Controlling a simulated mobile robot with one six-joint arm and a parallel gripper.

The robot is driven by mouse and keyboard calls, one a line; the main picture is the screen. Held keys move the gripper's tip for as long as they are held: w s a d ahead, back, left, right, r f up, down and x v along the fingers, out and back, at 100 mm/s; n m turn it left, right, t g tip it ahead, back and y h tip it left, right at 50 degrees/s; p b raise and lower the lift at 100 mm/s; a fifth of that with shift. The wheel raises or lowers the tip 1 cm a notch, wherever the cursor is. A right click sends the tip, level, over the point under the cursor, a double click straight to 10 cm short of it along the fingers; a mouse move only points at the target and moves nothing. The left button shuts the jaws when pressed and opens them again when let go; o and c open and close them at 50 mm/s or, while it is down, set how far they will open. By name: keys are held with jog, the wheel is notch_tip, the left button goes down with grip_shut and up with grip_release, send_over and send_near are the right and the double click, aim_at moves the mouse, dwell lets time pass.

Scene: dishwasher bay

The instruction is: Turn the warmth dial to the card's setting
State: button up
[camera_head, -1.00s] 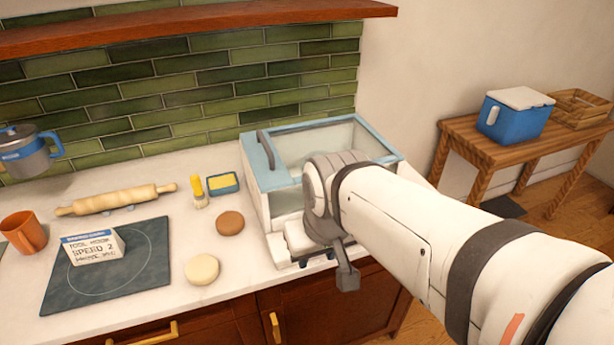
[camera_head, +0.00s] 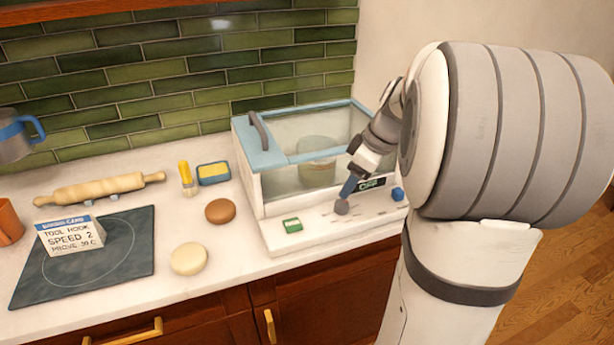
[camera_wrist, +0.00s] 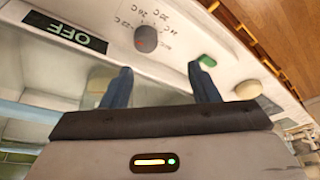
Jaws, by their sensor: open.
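The dial (camera_head: 342,207) is a small round grey knob on the front ledge of the glass-fronted box. In the wrist view the dial (camera_wrist: 146,38) shows a reddish spot and printed temperatures in C around it; its setting is hard to tell. My gripper (camera_head: 350,186) is beside the dial in the head view, with blue fingers. In the wrist view my gripper (camera_wrist: 160,84) is open and empty, its fingers apart and short of the dial. The card (camera_head: 71,237) stands on the dark hob and reads tool hook, speed 2, prove 30 C.
The box (camera_head: 260,160) holds a clear container. Round buns, a brush, a sponge-like block and a rolling pin (camera_head: 100,188) lie left on the counter.

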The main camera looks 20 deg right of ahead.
aim_at(342, 203)
jog(key=shift+n, duration=0.4)
jog(key=w+f, duration=0.1)
jog(key=f, duration=0.1)
jog(key=w+f, duration=0.1)
jog(key=f, duration=0.2)
jog(key=w+f, duration=0.1)
jog(key=f, duration=0.2)
jog(key=shift+a, duration=0.1)
jog(key=shift+c, duration=0.3)
jog(key=c, duration=0.9)
